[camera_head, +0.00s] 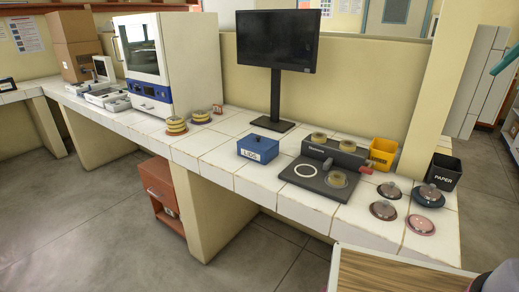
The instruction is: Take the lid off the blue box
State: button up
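The blue box (257,154) stands on the white tiled bench, left of the dark grey device. Its front carries a white label that reads "LIDS". Its blue lid (259,143) lies on top, with a small dark knob near the middle. The inside of the box is hidden. I cannot make out my gripper in this view.
Right of the box is a dark device (318,174) with round dishes. A monitor (277,42) stands behind it, and stacked yellowish dishes (176,126) lie to the left. Yellow bin (382,154), black PAPER bin (443,172) and several round lidded dishes are at the right. The bench front by the box is clear.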

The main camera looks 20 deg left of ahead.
aim_at(264, 144)
jog(key=i+j+u, duration=0.15)
jog(key=j+u, duration=0.25)
jog(key=i+j+u, duration=0.2)
jog(key=j+u, duration=0.2)
jog(key=i+j+u, duration=0.25)
jog(key=u, duration=0.2)
